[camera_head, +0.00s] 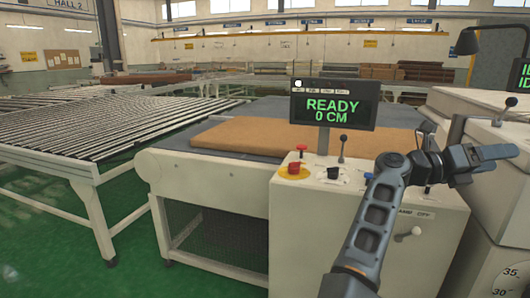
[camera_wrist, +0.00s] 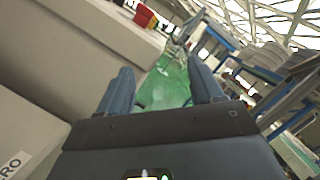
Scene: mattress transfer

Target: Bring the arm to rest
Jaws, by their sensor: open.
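My gripper (camera_head: 492,154) is raised at the right in the head view, beside the control console (camera_head: 290,215), and points to the right. In the wrist view its two fingers stand wide apart, and the space between them (camera_wrist: 163,82) is empty, with green floor beyond. It holds nothing. My arm reaches up in front of the right part of the console and hides some of its face. A brown mattress (camera_head: 260,137) lies flat on the grey table (camera_head: 182,141) behind the console.
A monitor (camera_head: 333,104) reading "READY 0 CM" stands on the console, near levers and a red button (camera_head: 294,168). A roller conveyor (camera_head: 85,130) is at left. A white machine (camera_head: 490,200) stands close by my gripper at right. Green floor (camera_head: 130,240) is clear at lower left.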

